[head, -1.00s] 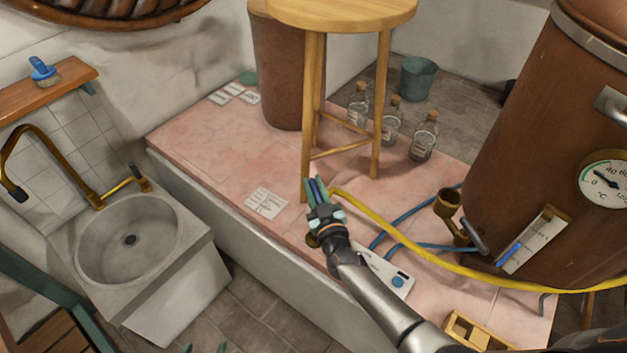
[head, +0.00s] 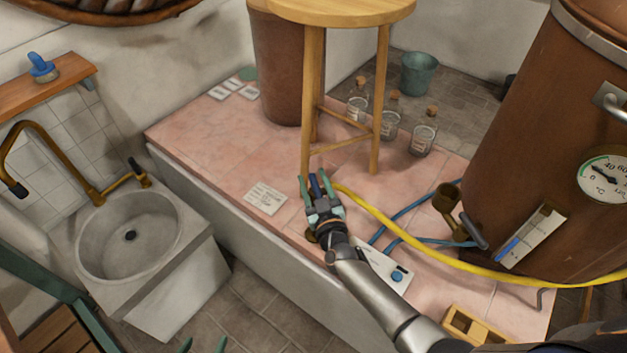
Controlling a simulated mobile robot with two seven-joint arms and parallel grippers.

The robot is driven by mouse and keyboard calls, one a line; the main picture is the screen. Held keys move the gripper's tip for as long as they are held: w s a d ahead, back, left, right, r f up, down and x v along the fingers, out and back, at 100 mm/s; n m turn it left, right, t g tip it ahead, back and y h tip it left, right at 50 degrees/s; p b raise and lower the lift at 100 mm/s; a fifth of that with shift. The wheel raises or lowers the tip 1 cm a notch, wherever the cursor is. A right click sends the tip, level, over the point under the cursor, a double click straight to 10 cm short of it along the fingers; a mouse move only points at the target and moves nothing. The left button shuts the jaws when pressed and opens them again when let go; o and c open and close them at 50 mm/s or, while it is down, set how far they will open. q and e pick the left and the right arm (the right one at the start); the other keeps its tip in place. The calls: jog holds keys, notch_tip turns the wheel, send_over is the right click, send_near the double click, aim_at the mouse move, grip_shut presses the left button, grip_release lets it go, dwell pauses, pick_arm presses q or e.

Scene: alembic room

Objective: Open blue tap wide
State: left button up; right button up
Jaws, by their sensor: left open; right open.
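A narrow blue piece (head: 314,185), which looks like the blue tap's handle, shows between the fingers of my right gripper (head: 318,187). The gripper is open, one teal finger on each side of it, over the pink tiled platform. I cannot tell whether the fingers touch it. The gripper hides the tap's body and how far it is turned. The yellow hose (head: 400,236) starts beside this spot. The teal fingertips of my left gripper (head: 203,347) just show at the bottom edge, apart and empty, over the floor.
A wooden stool (head: 343,13) stands right behind the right gripper. A copper boiler (head: 530,150) with a gauge is at right, blue hoses (head: 405,208) near its base. Several glass bottles (head: 424,138) stand behind. A stone sink (head: 130,237) is at left, with clear floor beside it.

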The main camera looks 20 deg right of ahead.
jog(key=shift+s+p, duration=0.45)
jog(key=shift+s, duration=0.1)
jog(key=s+p, duration=0.4)
jog(key=s, duration=0.7)
jog(key=shift+s+p, duration=0.25)
jog(key=shift+p, duration=0.1)
jog(key=shift+f, duration=0.1)
